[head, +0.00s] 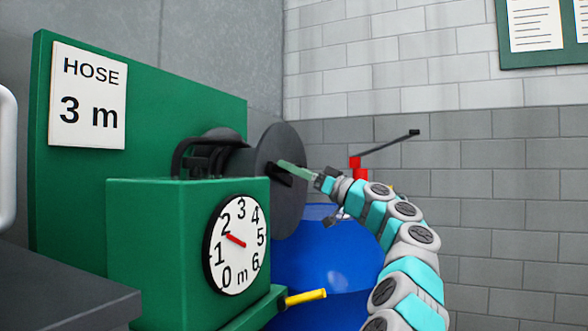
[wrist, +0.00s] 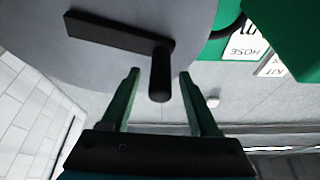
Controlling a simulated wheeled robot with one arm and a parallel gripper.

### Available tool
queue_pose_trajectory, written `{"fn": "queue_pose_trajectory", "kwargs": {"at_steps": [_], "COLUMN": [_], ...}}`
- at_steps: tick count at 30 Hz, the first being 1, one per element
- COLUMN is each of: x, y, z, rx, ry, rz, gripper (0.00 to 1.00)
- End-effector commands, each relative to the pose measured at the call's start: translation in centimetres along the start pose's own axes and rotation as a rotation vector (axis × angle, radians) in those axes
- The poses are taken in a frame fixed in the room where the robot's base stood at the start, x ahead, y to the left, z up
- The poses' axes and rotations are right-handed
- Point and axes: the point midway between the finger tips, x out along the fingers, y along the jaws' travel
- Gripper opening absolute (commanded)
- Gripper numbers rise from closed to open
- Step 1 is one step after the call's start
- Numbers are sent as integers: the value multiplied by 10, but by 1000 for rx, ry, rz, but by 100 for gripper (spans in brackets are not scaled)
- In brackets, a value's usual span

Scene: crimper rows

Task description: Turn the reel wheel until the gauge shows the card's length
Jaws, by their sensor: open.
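The card (head: 88,95) on the green backboard reads "HOSE 3 m". The round white gauge (head: 237,265) is marked 0 to 6 m, and its red pointer points between 1 and 2. The grey reel wheel (head: 287,207) stands behind the gauge box; it fills the top of the wrist view (wrist: 60,55). A dark crank arm (wrist: 120,40) with a black handle (wrist: 160,80) sticks out from the wheel. My gripper (wrist: 158,75) is open, one green finger on each side of the handle, with gaps visible. In the head view my gripper (head: 291,171) is at the wheel's face, partly hiding the crank.
A blue drum (head: 330,255) stands below and behind my arm. A yellow lever (head: 305,297) sticks out at the green stand's base. A red fitting with a black rod (head: 358,168) is behind my arm. A dark counter (head: 60,295) is at lower left.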

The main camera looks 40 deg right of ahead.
Motion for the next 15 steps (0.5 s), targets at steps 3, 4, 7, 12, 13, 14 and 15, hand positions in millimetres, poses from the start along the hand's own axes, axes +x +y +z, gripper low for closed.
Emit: {"fn": "queue_pose_trajectory", "kwargs": {"at_steps": [3, 4, 7, 12, 13, 14, 15], "x": [0, 0, 0, 0, 0, 0, 0], "y": [0, 0, 0, 0, 0, 0, 0], "z": [0, 0, 0, 0, 0, 0, 0], "rx": [0, 0, 0, 0, 0, 0, -1], "ry": [0, 0, 0, 0, 0, 0, 0], "rz": [0, 0, 0, 0, 0, 0, 0], "gripper": [57, 54, 42, 23, 20, 17, 12]}}
